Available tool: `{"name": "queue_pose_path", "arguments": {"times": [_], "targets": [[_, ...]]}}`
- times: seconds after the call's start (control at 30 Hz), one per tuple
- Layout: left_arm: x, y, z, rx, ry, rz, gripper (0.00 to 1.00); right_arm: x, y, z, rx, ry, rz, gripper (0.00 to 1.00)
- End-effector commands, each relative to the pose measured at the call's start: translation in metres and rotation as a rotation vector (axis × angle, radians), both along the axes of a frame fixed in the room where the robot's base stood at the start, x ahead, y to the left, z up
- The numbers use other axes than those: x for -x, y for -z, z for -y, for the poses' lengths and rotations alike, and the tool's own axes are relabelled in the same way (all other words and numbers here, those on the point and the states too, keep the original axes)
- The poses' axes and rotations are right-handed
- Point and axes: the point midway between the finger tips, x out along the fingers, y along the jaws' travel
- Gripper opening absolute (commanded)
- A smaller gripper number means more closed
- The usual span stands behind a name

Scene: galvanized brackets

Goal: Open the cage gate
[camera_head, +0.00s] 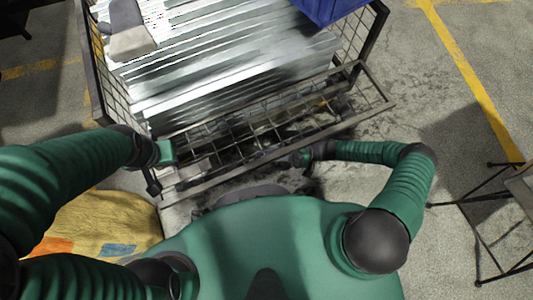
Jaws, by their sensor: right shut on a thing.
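The cage (97,75) is a dark metal frame with wire mesh sides, in front of me. Its gate (375,95) is a low wire mesh panel along the near side. It leans out toward me, with a gap between its outer rail and the cage. My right gripper (298,158) is at the gate's outer rail, right of its middle, and is shut on it. My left gripper (168,152) is at the gate's left end, by the cage's near left corner. Its fingertips are too small and dark to tell whether they are open.
Galvanized brackets (235,70) fill the cage in a stack. A blue bin (335,8) and a grey-beige object (130,42) lie on top. A yellow sack (95,222) lies on the floor at lower left. A dark metal frame (480,225) stands at right. Floor between it and the cage is clear.

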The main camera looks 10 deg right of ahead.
Motion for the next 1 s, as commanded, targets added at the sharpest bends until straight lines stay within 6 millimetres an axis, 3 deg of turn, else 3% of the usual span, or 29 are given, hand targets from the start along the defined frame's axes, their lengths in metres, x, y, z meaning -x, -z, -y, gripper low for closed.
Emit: {"name": "queue_pose_path", "arguments": {"times": [0.13,0.17,0.3,0.77,0.87,1.0], "targets": [[0.000,0.000,0.000,0.000,0.000,0.000,0.00,0.003,0.000,0.000,-0.001,-0.007,0.000,0.00],[0.000,0.000,0.000,0.000,0.000,0.000,0.00,0.003,0.000,0.000,-0.001,-0.007,0.000,0.15],[0.000,0.000,0.000,0.000,0.000,0.000,0.00,0.002,0.000,0.000,-0.001,-0.006,0.000,0.34],[0.000,0.000,0.000,0.000,0.000,0.000,0.00,0.001,0.000,0.000,0.000,-0.002,-0.001,0.34],[0.000,-0.002,0.000,0.000,0.000,0.000,0.00,0.000,0.002,0.007,0.001,0.000,-0.002,0.34],[0.000,-0.008,0.000,0.000,0.000,0.000,0.00,0.000,0.011,0.035,0.003,0.002,-0.002,0.34]]}}
